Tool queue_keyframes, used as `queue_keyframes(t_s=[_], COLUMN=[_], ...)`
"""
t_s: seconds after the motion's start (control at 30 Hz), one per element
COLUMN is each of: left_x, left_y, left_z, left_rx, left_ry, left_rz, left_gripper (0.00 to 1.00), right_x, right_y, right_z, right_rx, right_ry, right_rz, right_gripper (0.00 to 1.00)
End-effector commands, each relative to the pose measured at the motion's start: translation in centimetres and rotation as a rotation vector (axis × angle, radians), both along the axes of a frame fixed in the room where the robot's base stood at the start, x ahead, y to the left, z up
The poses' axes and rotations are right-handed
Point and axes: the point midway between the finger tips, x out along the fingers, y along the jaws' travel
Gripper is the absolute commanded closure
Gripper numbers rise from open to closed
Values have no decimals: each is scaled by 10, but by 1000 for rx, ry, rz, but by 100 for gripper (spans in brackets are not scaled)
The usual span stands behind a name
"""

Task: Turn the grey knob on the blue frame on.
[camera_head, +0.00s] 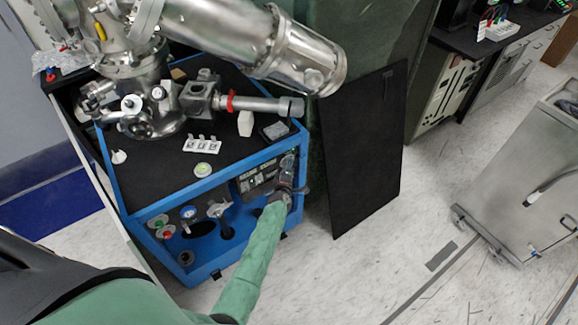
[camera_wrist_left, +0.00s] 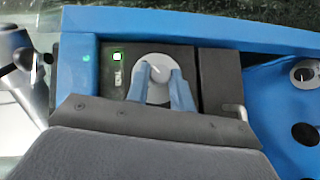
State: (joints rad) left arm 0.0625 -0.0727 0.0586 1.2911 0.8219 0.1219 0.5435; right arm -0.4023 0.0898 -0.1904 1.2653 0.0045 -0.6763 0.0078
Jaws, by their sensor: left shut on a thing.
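The blue frame (camera_head: 228,178) is a low cart with a black top, and its front panel faces me. My left gripper (camera_head: 285,178) is at the right end of that panel and covers what lies behind it. In the left wrist view, the round grey knob (camera_wrist_left: 156,63) with a pale pointer line sits on a black panel. The two blue-grey fingers of my left gripper (camera_wrist_left: 158,82) are shut on the knob from both sides. A small square light with a green outline (camera_wrist_left: 117,56) is beside the knob. My right gripper is not in view.
Steel vacuum hardware (camera_head: 135,95) stands on the cart top and overhangs it. A black board (camera_head: 362,150) leans to the right. The floor (camera_head: 370,265) in front is clear.

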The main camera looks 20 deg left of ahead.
Motion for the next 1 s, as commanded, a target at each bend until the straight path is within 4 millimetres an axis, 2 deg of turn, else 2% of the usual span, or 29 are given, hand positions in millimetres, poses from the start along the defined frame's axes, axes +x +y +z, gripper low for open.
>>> queue_keyframes(t_s=[0.53, 0.57, 0.67, 1.0], left_x=[0, 0, 0, -2], left_y=[-1, -1, -1, -1], left_z=[-1, -1, -1, 0], left_rx=[4, 4, 4, 5], left_ry=[7, 7, 7, 7], left_rz=[-2, -2, -2, -1], left_gripper=[100, 75, 55, 55], right_x=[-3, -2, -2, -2], right_y=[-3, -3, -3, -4], right_z=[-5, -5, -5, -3], right_rx=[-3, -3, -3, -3], right_ry=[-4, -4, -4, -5], right_rz=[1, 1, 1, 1], right_gripper=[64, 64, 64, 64])
